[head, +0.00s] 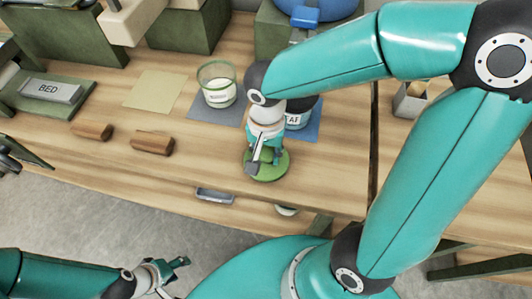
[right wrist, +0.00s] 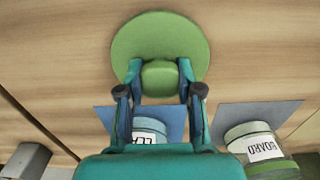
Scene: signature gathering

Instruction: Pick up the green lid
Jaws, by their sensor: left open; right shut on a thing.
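The green lid (head: 283,165) is a flat round disc at or just above the wooden table near its front edge; I cannot tell if it touches. In the right wrist view the lid (right wrist: 160,35) shows a raised green knob at its middle. My right gripper (head: 264,160) points down over the lid and is shut on the knob, with one finger (right wrist: 160,72) on each side. My left gripper (head: 167,274) is open and empty, low in front of the table.
A green-rimmed glass jar (head: 217,92) stands on a grey mat (head: 210,115). A blue labelled jar (head: 298,116) stands on a blue mat (head: 313,130), partly behind my right arm.

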